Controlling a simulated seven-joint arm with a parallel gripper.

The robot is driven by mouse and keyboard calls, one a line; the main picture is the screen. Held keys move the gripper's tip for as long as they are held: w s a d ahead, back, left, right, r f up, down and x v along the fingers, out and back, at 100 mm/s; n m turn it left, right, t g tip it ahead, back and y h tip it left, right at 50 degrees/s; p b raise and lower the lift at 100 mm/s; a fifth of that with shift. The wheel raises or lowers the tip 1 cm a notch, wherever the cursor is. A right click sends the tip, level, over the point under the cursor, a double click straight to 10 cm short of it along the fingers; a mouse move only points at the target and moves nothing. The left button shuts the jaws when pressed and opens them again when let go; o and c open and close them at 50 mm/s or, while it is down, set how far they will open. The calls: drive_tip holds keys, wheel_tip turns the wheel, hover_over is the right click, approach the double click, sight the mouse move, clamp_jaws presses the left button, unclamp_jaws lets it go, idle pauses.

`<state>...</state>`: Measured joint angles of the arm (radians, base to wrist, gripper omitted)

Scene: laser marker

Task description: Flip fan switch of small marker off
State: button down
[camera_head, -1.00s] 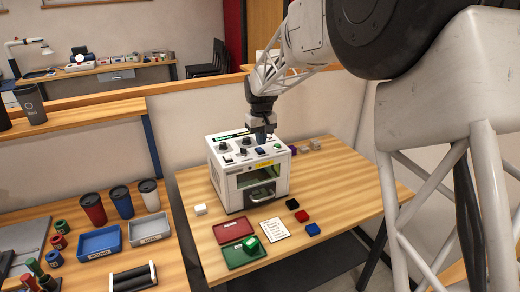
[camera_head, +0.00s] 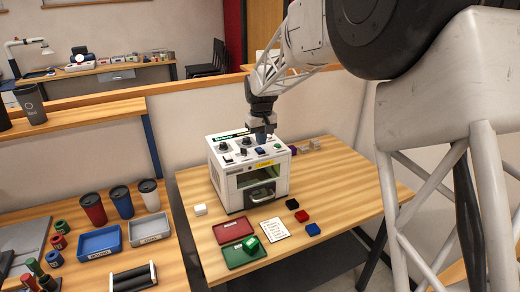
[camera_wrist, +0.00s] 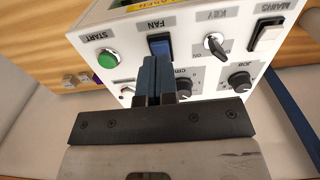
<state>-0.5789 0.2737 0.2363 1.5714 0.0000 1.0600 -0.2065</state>
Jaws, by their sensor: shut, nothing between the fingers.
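The small marker (camera_head: 226,189) is a white box with a front window, standing on the wooden table. In the wrist view its top panel shows a blue rocker switch (camera_wrist: 160,45) under the label FAN. My gripper (camera_wrist: 155,60) is shut and empty, with its blue fingertips right at the near edge of that switch. I cannot tell whether they touch it. Which way the rocker is tilted is not clear. In the head view my gripper (camera_head: 262,138) is over the back of the marker's top panel.
In the wrist view, a green START button (camera_wrist: 107,59), a key switch (camera_wrist: 214,46), a white MAINS switch (camera_wrist: 268,36) and black knobs, one labelled JOB (camera_wrist: 239,81), surround the fan switch. Red (camera_head: 233,229) and green (camera_head: 240,258) trays and small blocks lie in front of the marker.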

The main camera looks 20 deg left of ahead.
sight(261, 150)
drive_tip(key=shift+f, duration=1.25)
idle(1.2)
drive_tip(key=shift+r, duration=3.5)
